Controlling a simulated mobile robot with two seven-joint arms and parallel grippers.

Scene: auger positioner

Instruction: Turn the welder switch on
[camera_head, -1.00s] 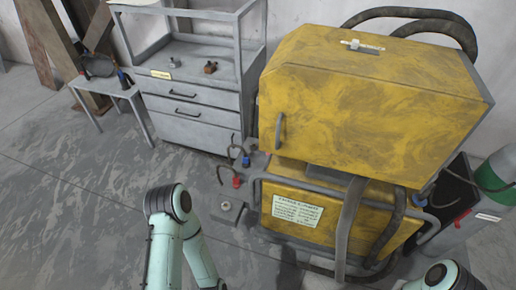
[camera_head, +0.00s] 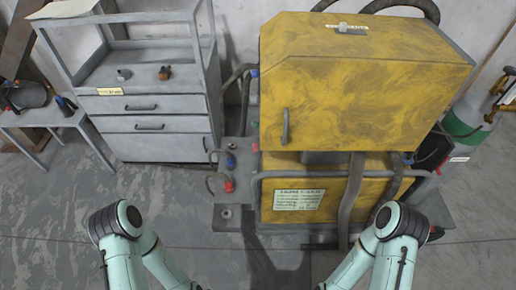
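The large yellow welder cabinet (camera_head: 365,95) stands ahead, right of the middle, with its lower yellow part (camera_head: 285,180) inside a grey tube frame. It has a grey handle (camera_head: 285,127) on its front left side and a small light-coloured piece on a dark plate on top (camera_head: 345,28). I cannot tell which part is the switch. My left arm shows at the lower left and my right arm at the lower right, both bent and short of the welder. Both grippers are out of the picture.
A grey drawer cabinet (camera_head: 146,124) with shelves stands at the left. A low table (camera_head: 40,118) is at the far left. Red and blue cable connectors (camera_head: 229,186) are at the welder's left side. A green cylinder (camera_head: 462,130) stands at the right. The floor in front is clear.

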